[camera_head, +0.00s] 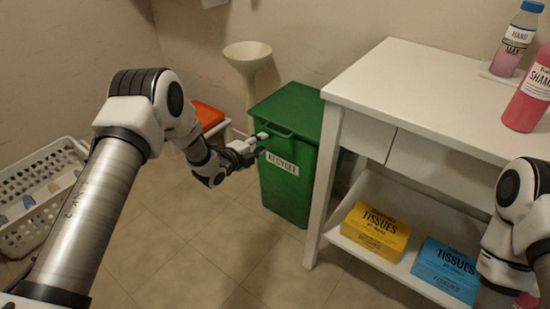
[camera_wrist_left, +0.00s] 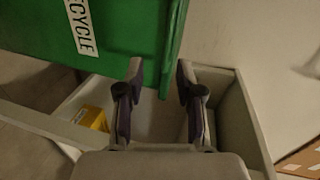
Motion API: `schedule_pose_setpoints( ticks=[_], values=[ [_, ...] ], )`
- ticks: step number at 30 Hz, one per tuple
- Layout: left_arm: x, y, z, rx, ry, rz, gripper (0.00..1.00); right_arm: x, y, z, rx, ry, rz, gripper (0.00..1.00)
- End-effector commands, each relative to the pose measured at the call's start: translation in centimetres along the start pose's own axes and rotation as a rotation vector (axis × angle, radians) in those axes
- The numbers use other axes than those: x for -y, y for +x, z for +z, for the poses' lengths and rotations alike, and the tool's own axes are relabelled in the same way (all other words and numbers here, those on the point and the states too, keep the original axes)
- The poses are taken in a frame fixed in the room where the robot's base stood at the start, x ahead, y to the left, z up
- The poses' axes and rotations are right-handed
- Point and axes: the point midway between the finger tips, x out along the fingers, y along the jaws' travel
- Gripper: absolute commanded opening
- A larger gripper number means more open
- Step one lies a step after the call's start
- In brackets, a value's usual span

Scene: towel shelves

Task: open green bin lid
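The green bin (camera_head: 287,180) stands on the floor left of the white table, with a white RECYCLE label on its front. Its green lid (camera_head: 292,104) lies flat and closed, with a handle (camera_head: 274,130) along the front edge. My left gripper (camera_head: 261,143) is at the front of the lid, by the handle. In the left wrist view its two fingers (camera_wrist_left: 160,70) are spread, and a green edge of the bin (camera_wrist_left: 168,65) reaches between the tips. I cannot tell whether they touch it. My right arm shows at the lower right; its gripper is out of view.
The white table (camera_head: 425,85) stands close on the bin's right, holding bottles on top and yellow (camera_head: 376,231) and blue (camera_head: 446,269) tissue boxes on its low shelf. A white basket (camera_head: 40,195) is at the left. Floor before the bin is clear.

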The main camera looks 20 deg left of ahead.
Motion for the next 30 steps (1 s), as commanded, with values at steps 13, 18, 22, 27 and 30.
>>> schedule_pose_setpoints(
  ticks=[13,18,22,27,30],
  values=[
    [0.6,6.9,0.2,-0.009,0.062,-0.032,0.36,0.0,3.0,-0.1,-0.002,-0.001,0.0,0.4],
    [0.9,8.3,0.2,-0.008,0.059,-0.03,0.36,0.0,3.3,-0.1,-0.002,-0.001,0.0,0.4],
    [1.0,8.3,0.2,-0.007,0.058,-0.029,0.36,0.0,3.2,-0.1,-0.002,-0.001,0.0,0.4],
    [0.9,8.3,0.2,-0.007,0.057,-0.029,0.01,0.0,3.2,-0.1,-0.002,-0.001,0.0,0.4],
    [0.9,8.3,0.2,-0.007,0.057,-0.029,0.0,0.0,3.2,-0.1,-0.002,-0.001,0.0,0.4]
  ],
)
